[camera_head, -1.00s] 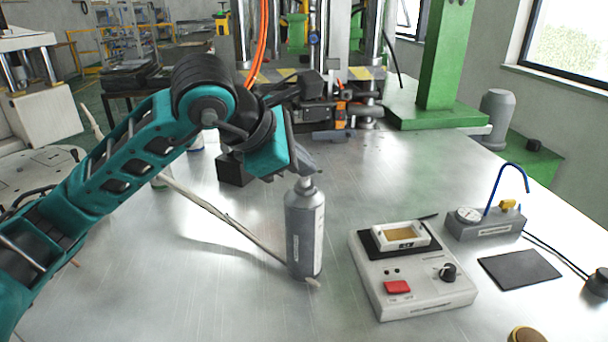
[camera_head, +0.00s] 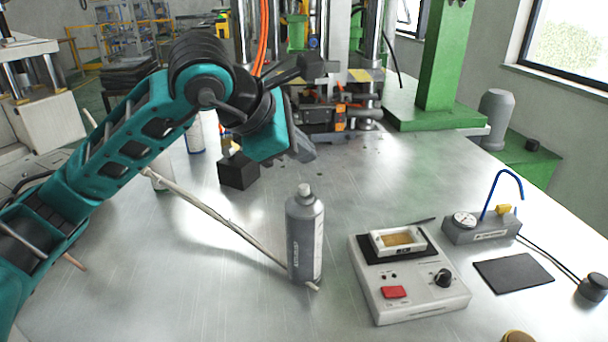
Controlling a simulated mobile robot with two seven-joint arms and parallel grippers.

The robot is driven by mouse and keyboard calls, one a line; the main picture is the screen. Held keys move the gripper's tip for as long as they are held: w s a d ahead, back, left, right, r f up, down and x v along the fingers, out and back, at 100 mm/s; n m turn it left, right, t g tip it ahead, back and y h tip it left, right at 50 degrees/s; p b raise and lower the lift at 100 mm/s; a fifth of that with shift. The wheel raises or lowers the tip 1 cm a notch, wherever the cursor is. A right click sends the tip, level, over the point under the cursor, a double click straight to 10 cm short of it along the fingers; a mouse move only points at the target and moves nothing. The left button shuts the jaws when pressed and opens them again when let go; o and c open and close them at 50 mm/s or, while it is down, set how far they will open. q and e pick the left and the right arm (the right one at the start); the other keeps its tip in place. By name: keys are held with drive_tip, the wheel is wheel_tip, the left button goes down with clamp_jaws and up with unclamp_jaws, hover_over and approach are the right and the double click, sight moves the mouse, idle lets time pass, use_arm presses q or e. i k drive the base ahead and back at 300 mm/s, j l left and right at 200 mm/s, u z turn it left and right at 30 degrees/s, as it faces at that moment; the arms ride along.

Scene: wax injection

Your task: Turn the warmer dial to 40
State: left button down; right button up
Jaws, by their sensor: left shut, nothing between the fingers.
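The warmer (camera_head: 408,303) is a pale box on the right half of the metal table. Its black dial (camera_head: 443,277) sits on the right of its front face, with a red switch (camera_head: 394,292) to the left. A small white tray (camera_head: 398,240) with a tan content lies on its dark top plate. The dial's marks are too small to read. My left gripper (camera_head: 303,150) is shut and empty, raised above the table behind the grey spray can, well to the left of and behind the warmer. My right gripper is not in view.
A grey spray can (camera_head: 304,240) stands upright between my left arm and the warmer. A long pale stick (camera_head: 215,213) lies beside it. A gauge block with a blue tube (camera_head: 482,228) and a dark pad (camera_head: 513,270) lie right of the warmer. A black block (camera_head: 238,172) stands behind.

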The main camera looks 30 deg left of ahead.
sight(443, 279)
drive_tip(key=k+l, duration=0.65)
drive_tip(key=k, duration=0.25)
